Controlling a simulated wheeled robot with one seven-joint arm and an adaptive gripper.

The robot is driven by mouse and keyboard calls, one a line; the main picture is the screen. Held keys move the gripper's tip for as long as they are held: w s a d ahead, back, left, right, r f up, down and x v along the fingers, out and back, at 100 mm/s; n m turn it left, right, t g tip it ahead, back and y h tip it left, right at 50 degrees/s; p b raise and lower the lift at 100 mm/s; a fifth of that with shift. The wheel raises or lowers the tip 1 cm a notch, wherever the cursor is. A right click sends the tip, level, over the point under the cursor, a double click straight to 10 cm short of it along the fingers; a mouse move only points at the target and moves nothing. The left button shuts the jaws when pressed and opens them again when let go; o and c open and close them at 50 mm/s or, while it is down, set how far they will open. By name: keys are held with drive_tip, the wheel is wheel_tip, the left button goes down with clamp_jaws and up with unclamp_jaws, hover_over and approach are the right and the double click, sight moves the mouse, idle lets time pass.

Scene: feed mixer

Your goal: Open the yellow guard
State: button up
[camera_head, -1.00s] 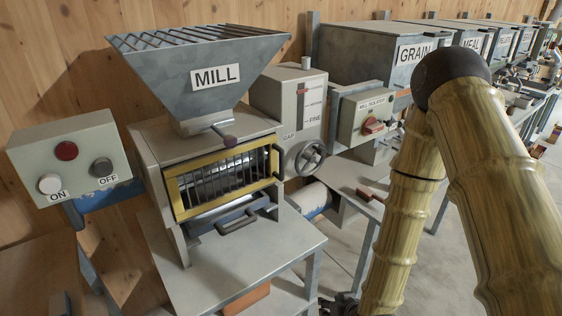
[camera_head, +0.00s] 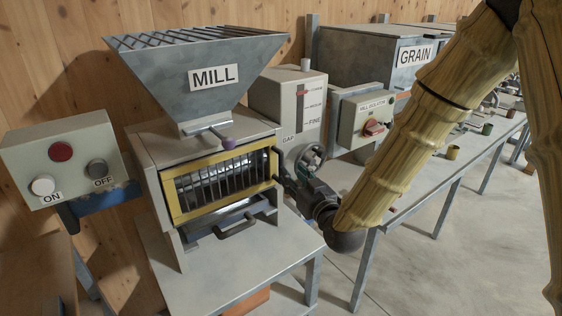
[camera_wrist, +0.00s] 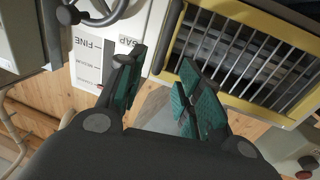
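The yellow guard (camera_head: 172,197) is a rectangular frame with upright bars across the mill's front opening. It looks closed against the mill (camera_head: 155,150). In the wrist view the guard (camera_wrist: 213,88) fills the upper right, tilted. My gripper (camera_head: 284,172) is at the guard's right edge in the head view. In the wrist view my gripper (camera_wrist: 156,82) has its fingers spread, with nothing seen between them. The right-hand fingers lie close to the guard's edge; I cannot tell whether they touch it. My gripper hides part of the area beside the guard's right end.
The gap handwheel (camera_head: 310,158) is close behind my gripper; it also shows in the wrist view (camera_wrist: 98,10). A dark tray handle (camera_head: 236,226) juts out below the guard. The ON/OFF box (camera_head: 65,160) stands left.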

sight(282, 163)
drive_tip(key=p+x, duration=0.2)
drive_tip(key=x, duration=0.6)
drive_tip(key=shift+w+a, duration=0.15)
drive_tip(key=shift+w, duration=0.1)
drive_tip(key=shift+c, duration=0.3)
clamp_jaws()
